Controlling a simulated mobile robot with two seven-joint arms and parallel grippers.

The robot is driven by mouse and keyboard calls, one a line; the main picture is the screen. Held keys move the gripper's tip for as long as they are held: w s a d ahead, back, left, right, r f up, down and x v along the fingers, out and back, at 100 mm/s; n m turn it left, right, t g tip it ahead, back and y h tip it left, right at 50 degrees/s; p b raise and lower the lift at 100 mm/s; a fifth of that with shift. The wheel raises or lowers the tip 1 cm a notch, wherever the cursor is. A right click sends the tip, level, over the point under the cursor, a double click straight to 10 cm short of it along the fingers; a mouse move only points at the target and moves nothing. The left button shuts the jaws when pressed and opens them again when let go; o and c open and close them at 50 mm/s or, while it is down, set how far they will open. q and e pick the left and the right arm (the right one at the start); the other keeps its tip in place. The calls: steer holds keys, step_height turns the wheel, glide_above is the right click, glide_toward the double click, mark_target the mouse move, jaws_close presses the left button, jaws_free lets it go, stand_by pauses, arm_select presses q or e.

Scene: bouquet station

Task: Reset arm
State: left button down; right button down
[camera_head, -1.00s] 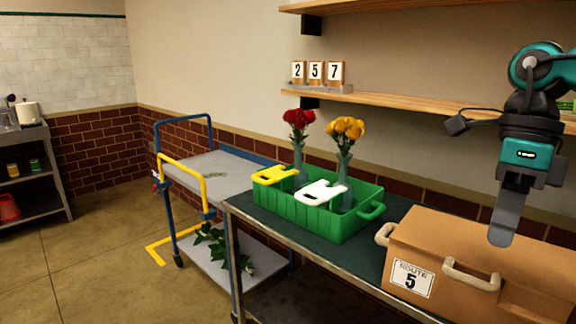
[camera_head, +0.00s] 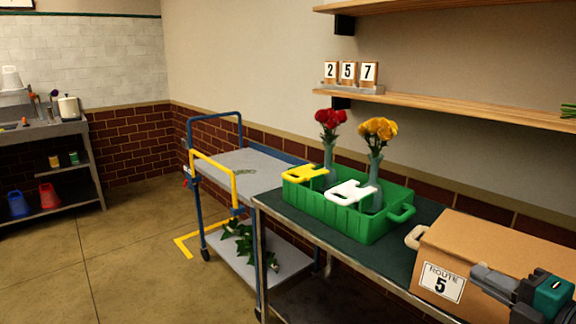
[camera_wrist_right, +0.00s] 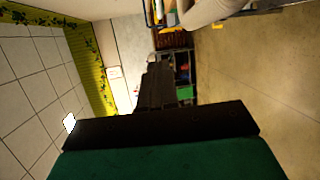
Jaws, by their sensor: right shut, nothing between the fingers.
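My right gripper (camera_head: 489,281) is at the lower right of the head view, in front of the tan box marked "Route 5" (camera_head: 487,262). Its fingers are shut with nothing between them, and it covers part of the box front. In the right wrist view the dark closed fingers (camera_wrist_right: 157,87) point out over floor and wall. My left gripper is in neither view. The green crate (camera_head: 345,222) stands on the dark green table top, holding a vase of red flowers (camera_head: 330,122) and a vase of yellow flowers (camera_head: 379,130).
A blue cart (camera_head: 262,181) with a yellow rail stands left of the table, with green leaves (camera_head: 240,243) on its lower shelf. A wall shelf (camera_head: 440,103) holds the number blocks 2, 5, 7 (camera_head: 348,72). The floor (camera_head: 130,240) at left is open.

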steer(key=s+f+m+g+h, duration=0.4)
steer(key=s+f+m+h, duration=0.5)
steer(key=f+m, duration=0.6)
steer(key=s+a+f+m+g+y, duration=0.1)
steer(key=s+a+f+m+g, duration=0.1)
steer(key=s+a+m+g, duration=0.3)
steer(key=s+a+f+m+g+y, duration=0.1)
steer(key=s+a+f+g+y, duration=0.15)
steer(key=s+a, duration=0.5)
steer(key=w+a+f+t+y+p, duration=0.1)
steer(key=w+a+f+t+p, duration=0.1)
steer(key=w+f+t, duration=0.4)
steer(key=shift+w+a+f+t, duration=0.25)
steer(key=shift+w+f+t, duration=0.15)
steer(key=shift+w+t, duration=0.2)
steer(key=shift+s+d, duration=0.1)
steer(key=shift+d, duration=0.05)
